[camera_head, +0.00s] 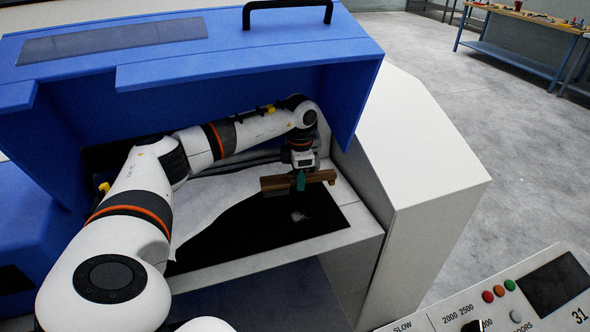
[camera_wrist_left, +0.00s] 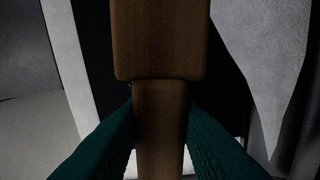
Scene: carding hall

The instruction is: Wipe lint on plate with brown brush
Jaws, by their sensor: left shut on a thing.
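My left gripper (camera_head: 300,183) reaches into the opening of the blue machine and is shut on the brown brush (camera_head: 273,183). In the left wrist view, its green fingers (camera_wrist_left: 160,128) press on the narrow wooden handle, and the wider part of the brush (camera_wrist_left: 160,40) lies beyond them. The brush is held roughly level above the black plate (camera_head: 235,239); I cannot tell whether it touches it. A small pale tuft of lint (camera_head: 299,216) lies on the plate, just in front of the brush. My right gripper is not in view.
The blue hood (camera_head: 230,70) with a black handle is above my left arm. A white side housing (camera_head: 430,170) bounds the opening on the right. A control panel (camera_head: 500,305) with buttons is at the lower right. A workbench (camera_head: 520,40) stands far off across open floor.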

